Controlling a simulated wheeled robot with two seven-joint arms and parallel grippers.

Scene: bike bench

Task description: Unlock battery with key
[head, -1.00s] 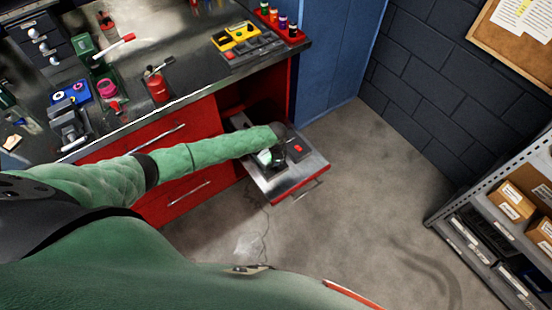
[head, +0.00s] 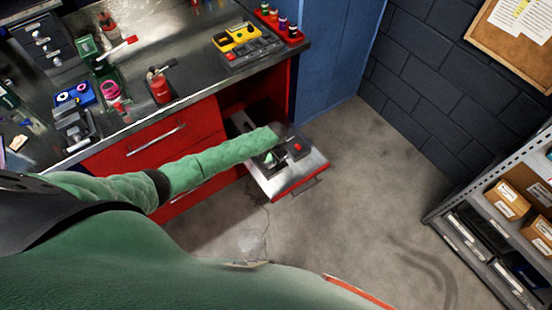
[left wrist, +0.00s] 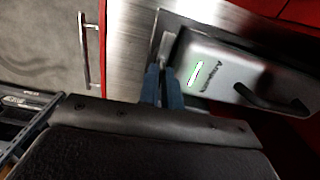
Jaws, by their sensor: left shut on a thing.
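In the left wrist view, the grey battery (left wrist: 228,78) lies on a metal surface, with a lit green strip, a printed label and a dark handle. My left gripper (left wrist: 162,72) has its blue fingers close together at the battery's left end. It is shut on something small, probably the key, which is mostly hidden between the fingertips. I cannot tell whether the key is in a lock. In the head view, my left forearm reaches over the pulled-out drawer (head: 300,184) and hides much of the battery and gripper. My right gripper is not in view.
A small red item (head: 297,147) sits in the drawer. The red cabinet (head: 150,147) and its workbench hold several tools and a red can (head: 159,88). A blue cabinet (head: 335,50) stands behind. A shelf with boxes (head: 506,200) is at right. The floor between is clear.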

